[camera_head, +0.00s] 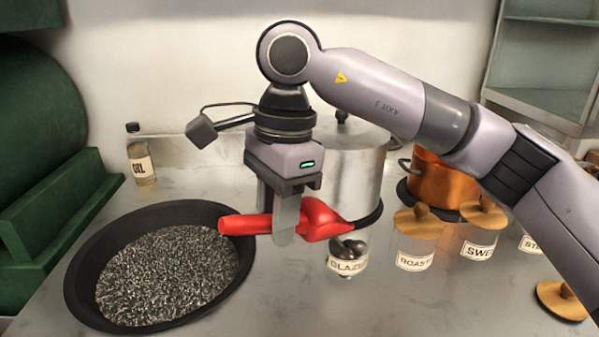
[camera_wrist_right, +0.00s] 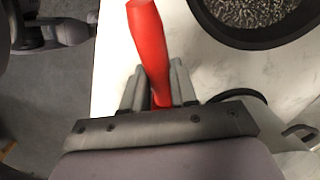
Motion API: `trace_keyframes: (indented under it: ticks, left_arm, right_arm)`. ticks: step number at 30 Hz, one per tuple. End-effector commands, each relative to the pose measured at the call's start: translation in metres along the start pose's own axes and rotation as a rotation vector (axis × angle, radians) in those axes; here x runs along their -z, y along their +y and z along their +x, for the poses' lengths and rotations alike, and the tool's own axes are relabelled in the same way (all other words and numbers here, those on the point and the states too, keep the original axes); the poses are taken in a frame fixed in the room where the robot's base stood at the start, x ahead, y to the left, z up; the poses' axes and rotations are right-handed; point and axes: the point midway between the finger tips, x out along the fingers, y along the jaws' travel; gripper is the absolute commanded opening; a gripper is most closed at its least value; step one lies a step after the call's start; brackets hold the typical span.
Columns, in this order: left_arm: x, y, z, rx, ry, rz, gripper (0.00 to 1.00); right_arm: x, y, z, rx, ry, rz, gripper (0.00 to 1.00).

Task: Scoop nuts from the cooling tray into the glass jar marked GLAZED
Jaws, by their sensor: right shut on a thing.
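My right gripper (camera_head: 286,215) is shut on the handle of a red scoop (camera_head: 318,220). The scoop lies roughly level, handle to the left and bowl to the right. Its lip is just above the glass jar marked GLAZED (camera_head: 346,266). Dark, glossy pieces (camera_head: 349,244) show at the jar's mouth, below the lip; whether they are falling or resting inside is unclear. The scoop's inside is hidden. A round black tray (camera_head: 90,255) at left holds many small grey-black pieces (camera_head: 165,275). In the right wrist view, the red handle (camera_wrist_right: 148,40) stands between the fingers (camera_wrist_right: 157,85).
A steel pot (camera_head: 350,165) stands behind the scoop, a copper pot (camera_head: 440,180) behind the jars. Wooden-lidded jars, including ROAST (camera_head: 414,255) and SWE (camera_head: 478,250), stand right of GLAZED. A loose wooden lid (camera_head: 562,300) lies front right. An oil bottle (camera_head: 141,160) stands back left.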

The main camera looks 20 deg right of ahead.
Motion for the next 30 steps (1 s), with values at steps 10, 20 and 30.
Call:
trace_keyframes:
  ticks: [10,20,30]
  left_arm:
    - [0.009,-0.004,-0.01,0.011,0.003,0.009,1.0]
    - [0.023,-0.003,-0.021,0.014,-0.001,0.003,1.0]
    - [0.026,-0.002,-0.022,0.011,0.002,0.003,1.0]
  right_arm:
    - [-0.013,0.0,0.002,0.001,0.299,-0.001,0.0]
    - [-0.016,0.0,-0.023,0.001,0.323,0.001,0.0]
    - [-0.017,0.0,-0.027,0.0,0.322,0.0,0.0]
